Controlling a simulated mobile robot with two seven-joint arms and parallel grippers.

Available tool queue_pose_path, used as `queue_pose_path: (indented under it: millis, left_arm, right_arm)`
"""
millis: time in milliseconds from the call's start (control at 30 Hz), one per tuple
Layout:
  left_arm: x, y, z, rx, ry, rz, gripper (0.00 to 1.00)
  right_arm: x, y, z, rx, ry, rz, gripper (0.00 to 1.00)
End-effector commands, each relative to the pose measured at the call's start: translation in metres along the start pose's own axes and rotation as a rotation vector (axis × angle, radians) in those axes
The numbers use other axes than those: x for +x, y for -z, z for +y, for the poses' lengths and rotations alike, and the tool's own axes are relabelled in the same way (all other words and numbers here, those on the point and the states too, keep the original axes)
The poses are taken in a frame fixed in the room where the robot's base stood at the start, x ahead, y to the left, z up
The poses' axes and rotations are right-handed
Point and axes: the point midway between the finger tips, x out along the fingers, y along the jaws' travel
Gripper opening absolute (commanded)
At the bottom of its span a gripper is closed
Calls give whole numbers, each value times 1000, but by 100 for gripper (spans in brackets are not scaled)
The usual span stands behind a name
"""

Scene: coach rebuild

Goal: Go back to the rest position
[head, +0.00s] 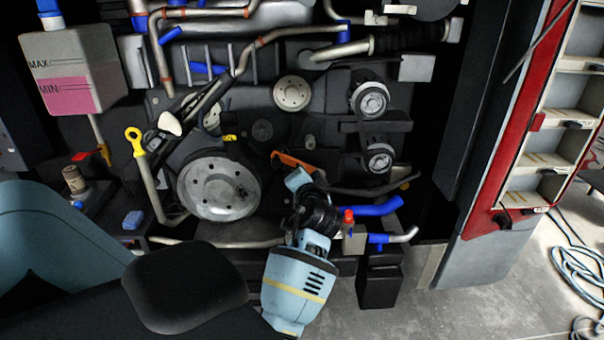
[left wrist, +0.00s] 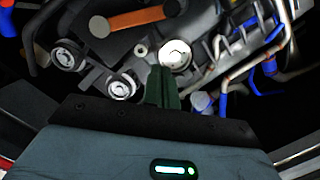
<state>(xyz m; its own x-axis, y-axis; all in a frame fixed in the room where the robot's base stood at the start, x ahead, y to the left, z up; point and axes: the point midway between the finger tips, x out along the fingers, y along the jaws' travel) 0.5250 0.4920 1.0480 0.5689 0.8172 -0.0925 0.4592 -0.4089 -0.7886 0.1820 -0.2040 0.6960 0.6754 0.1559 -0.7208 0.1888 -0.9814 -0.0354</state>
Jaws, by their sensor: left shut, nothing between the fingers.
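My left gripper (head: 298,179) is in front of the engine in the head view, just below an orange bar (head: 293,160); its fingers are hard to make out there. In the left wrist view its dark green fingers (left wrist: 163,76) are together with nothing between them. They point toward the engine, near a round pale disc (left wrist: 175,54). Whether they touch anything cannot be told. The orange bar also shows in the left wrist view (left wrist: 135,20), apart from the fingers. My right gripper is in neither view.
The engine's large grey pulley (head: 219,186), a yellow-topped dipstick (head: 135,141) and a blue hose (head: 370,207) surround my left arm. A tank with pink fluid (head: 75,94) is at upper left. A red-edged panel (head: 508,130) stands at right, with open floor (head: 480,295) below.

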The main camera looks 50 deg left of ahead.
Motion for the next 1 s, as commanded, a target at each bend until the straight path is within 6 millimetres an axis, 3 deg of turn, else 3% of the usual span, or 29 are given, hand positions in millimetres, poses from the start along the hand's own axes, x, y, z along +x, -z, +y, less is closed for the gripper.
queue_pose_path:
  millis: [433, 533, 667, 767, 1000]
  left_arm:
    - [0, 0, 1, 1, -1, 1, 0]
    - [-4, -6, 11, 5, -24, 15, 0]
    - [-19, -25, 48, 21, -113, 65, 0]
    - [-43, -51, 90, 24, -229, 115, 0]
    - [-128, -129, 179, -17, -554, 178, 0]
  right_arm:
    - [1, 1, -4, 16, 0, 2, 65]
    - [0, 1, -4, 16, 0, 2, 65]
    - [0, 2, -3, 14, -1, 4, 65]
    - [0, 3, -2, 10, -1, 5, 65]
    - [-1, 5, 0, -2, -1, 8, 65]
